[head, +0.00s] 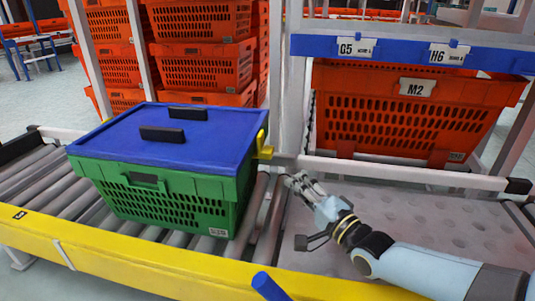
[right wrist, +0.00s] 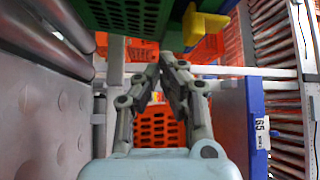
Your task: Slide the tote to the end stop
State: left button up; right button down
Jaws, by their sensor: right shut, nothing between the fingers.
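A green tote (head: 170,197) with a blue lid (head: 165,135) stands on the roller conveyor (head: 60,185). Two black handles sit on the lid. A yellow block (head: 264,147) is at the tote's back right corner; it also shows in the right wrist view (right wrist: 205,25). My right gripper (head: 292,182) is to the right of the tote, apart from it, with its fingers closed and empty. In the right wrist view the fingertips (right wrist: 168,62) meet below the green tote wall (right wrist: 125,15). My left gripper is not in view.
A black piece (head: 18,146) stands at the conveyor's far left end. A yellow rail (head: 110,262) runs along the front. A dimpled grey plate (head: 420,215) lies right of the rollers. An orange tote (head: 400,115) labelled M2 sits behind it. Rollers left of the green tote are clear.

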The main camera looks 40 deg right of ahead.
pick_arm(q)
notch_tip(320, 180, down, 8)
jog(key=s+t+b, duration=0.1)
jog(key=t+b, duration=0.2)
jog(key=b, duration=0.1)
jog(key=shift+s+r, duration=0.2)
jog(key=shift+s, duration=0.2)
pick_arm(e)
jog(key=w+f+m+g+h, duration=0.1)
jog(key=w+f+m, duration=0.1)
jog(key=w, duration=1.1)
jog(key=shift+d+f, duration=0.15)
jog(key=shift+d, duration=0.3)
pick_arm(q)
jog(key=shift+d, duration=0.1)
